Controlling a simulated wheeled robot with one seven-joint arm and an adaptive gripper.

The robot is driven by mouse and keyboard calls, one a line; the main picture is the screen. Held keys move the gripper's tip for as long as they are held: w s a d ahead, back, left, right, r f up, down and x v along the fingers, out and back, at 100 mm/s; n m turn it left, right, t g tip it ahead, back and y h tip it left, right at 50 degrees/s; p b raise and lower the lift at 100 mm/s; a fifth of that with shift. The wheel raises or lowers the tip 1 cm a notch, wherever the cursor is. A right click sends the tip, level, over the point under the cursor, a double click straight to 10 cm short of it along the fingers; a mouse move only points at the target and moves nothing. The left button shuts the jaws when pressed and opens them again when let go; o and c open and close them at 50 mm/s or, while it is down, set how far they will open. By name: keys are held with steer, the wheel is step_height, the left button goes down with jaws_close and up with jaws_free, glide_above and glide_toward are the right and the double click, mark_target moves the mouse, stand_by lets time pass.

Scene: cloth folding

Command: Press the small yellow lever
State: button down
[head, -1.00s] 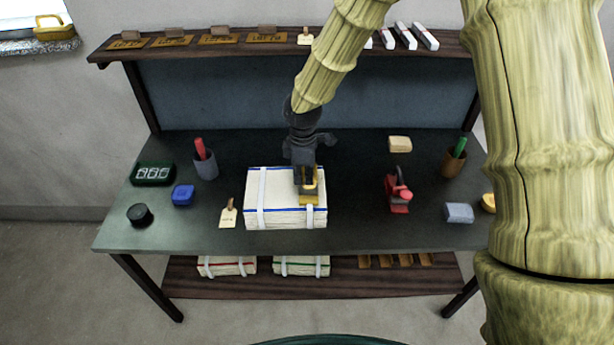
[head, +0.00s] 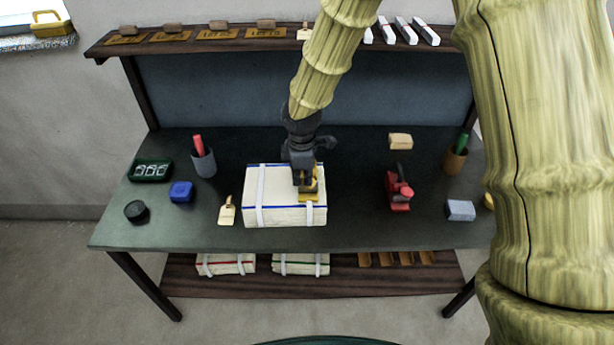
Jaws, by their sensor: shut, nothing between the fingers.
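A small yellow lever (head: 320,182) stands up at the right end of a cream cloth bundle (head: 280,214) on the table. A flat yellow base (head: 309,197) lies below it, over the bundle's right white strap. My gripper (head: 304,185) points down over the bundle, with its fingers shut and empty. The fingers are just left of the lever and in front of part of it. I cannot tell whether they touch it.
The dark table (head: 350,225) is clear just right of the bundle. A cream tag (head: 227,211) lies to its left, and a red-and-black tool (head: 398,190) stands farther right. Cups (head: 203,162) and small blocks (head: 181,192) stand farther out. A shelf (head: 200,45) runs along the back.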

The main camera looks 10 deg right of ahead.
steer(key=shift+s+f+b, duration=0.3)
steer(key=shift+s+f, duration=0.05)
steer(key=shift+f, duration=0.2)
steer(key=shift+s+a+f, duration=0.1)
steer(key=shift+s+f, duration=0.2)
steer(key=shift+f, duration=0.2)
steer(key=shift+s+a+f, duration=0.1)
steer(key=shift+s+f, duration=0.2)
steer(key=shift+f, duration=0.2)
steer(key=shift+r, duration=0.2)
steer(key=shift+r+p, duration=0.5)
steer(key=shift+r, duration=0.15)
steer(key=s+r, duration=0.3)
steer(key=r, duration=1)
steer(key=shift+s+a+r, duration=0.25)
steer(key=shift+a, duration=0.1)
